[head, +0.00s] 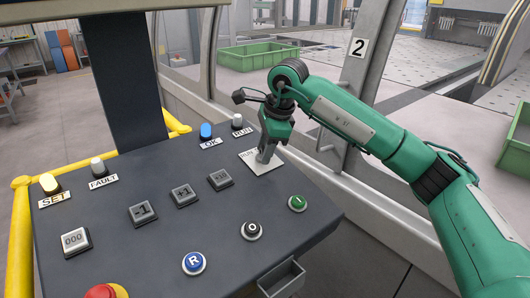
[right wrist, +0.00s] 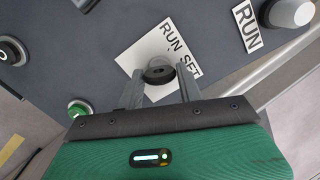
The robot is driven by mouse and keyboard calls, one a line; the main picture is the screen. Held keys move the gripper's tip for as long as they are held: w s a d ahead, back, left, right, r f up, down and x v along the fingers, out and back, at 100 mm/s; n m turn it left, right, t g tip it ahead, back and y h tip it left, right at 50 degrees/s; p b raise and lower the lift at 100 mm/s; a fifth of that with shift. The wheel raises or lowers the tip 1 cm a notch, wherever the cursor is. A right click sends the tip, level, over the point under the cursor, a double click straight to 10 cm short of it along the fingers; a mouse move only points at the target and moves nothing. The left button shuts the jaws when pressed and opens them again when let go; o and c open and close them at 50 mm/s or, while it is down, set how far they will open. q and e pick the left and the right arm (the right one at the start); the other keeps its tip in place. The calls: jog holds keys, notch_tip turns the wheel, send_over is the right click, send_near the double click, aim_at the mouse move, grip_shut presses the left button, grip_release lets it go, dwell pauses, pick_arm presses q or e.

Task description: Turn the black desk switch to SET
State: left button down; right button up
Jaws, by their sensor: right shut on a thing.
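The black desk switch (right wrist: 160,72) sits on a white plate (right wrist: 146,50) marked RUN and SET, seen in the right wrist view. In the head view the plate (head: 272,168) lies at the right rear of the dark desk panel, and the gripper mostly hides the switch. My right gripper (head: 265,153) points down onto the switch. In the right wrist view its two fingers (right wrist: 161,78) are either side of the knob and shut on it. I cannot tell which mark the knob points to. My left gripper is not in view.
The desk panel (head: 165,235) carries a SET lamp (head: 50,184), a FAULT lamp (head: 97,166), an OK lamp (head: 206,131) and a RUN lamp (head: 237,121). A green button (head: 297,203), a black button (head: 252,231) and a blue R button (head: 194,263) stand nearer the front.

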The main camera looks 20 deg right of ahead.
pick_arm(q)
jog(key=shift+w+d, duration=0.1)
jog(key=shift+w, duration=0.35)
pick_arm(e)
jog(key=shift+m, duration=0.5)
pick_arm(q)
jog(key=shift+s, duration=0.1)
pick_arm(e)
jog(key=o, duration=1)
jog(key=b+v, duration=0.1)
jog(key=v, duration=0.4)
pick_arm(q)
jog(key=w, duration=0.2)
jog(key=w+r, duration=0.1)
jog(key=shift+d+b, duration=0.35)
jog(key=shift+b, duration=0.05)
pick_arm(e)
jog(key=v, duration=0.8)
jog(key=shift+s+r, duration=0.15)
jog(key=shift+r, duration=0.25)
